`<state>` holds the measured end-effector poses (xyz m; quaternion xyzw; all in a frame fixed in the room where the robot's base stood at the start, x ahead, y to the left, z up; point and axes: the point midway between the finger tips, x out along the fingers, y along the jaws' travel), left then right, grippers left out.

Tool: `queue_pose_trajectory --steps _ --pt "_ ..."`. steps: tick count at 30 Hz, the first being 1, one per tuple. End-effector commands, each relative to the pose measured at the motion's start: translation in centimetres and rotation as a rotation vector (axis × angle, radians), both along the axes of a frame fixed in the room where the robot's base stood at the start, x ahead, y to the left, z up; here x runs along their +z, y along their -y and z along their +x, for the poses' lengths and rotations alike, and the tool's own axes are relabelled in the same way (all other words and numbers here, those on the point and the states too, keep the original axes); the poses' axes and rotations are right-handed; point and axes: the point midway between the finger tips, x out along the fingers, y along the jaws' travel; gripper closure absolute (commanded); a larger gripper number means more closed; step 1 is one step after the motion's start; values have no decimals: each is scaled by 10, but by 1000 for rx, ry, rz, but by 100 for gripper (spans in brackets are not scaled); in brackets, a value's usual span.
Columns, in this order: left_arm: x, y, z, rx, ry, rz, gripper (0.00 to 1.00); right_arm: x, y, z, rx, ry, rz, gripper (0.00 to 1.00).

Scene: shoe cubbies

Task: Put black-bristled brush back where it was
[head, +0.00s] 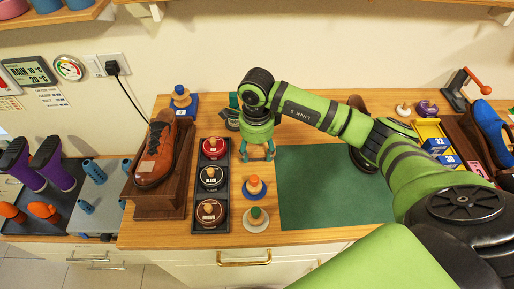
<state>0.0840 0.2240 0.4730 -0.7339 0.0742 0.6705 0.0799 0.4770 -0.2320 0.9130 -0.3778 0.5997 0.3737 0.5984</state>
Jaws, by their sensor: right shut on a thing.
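My right gripper (258,154) points down over the wooden counter, between the dark tray and the green mat. No black bristles show clearly. A blue stand with a knobbed piece (183,101) is at the back left. A teal item (232,118) is partly hidden behind the gripper. My left gripper is out of view.
The dark tray (225,220) holds three round tins. A brown shoe (155,153) rests on a wooden stand (160,202) at left. The green mat (335,200) looks clear; a dark brown object (357,104) is partly behind my arm. Yellow and blue boxes (436,146) stand at right.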

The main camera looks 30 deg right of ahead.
Motion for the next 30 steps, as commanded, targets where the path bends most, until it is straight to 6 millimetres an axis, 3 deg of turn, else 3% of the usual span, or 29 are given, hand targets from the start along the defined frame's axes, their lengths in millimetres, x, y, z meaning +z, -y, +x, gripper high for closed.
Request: queue_pose_trajectory --steps 14,15,17,30 --pt "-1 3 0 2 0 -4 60 -14 0 0 1 2 0 68" --pt "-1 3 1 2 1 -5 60 -14 0 0 1 2 0 38" --pt "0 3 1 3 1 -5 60 -13 0 0 1 1 0 19" --pt "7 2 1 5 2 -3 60 -6 0 0 0 1 0 19"
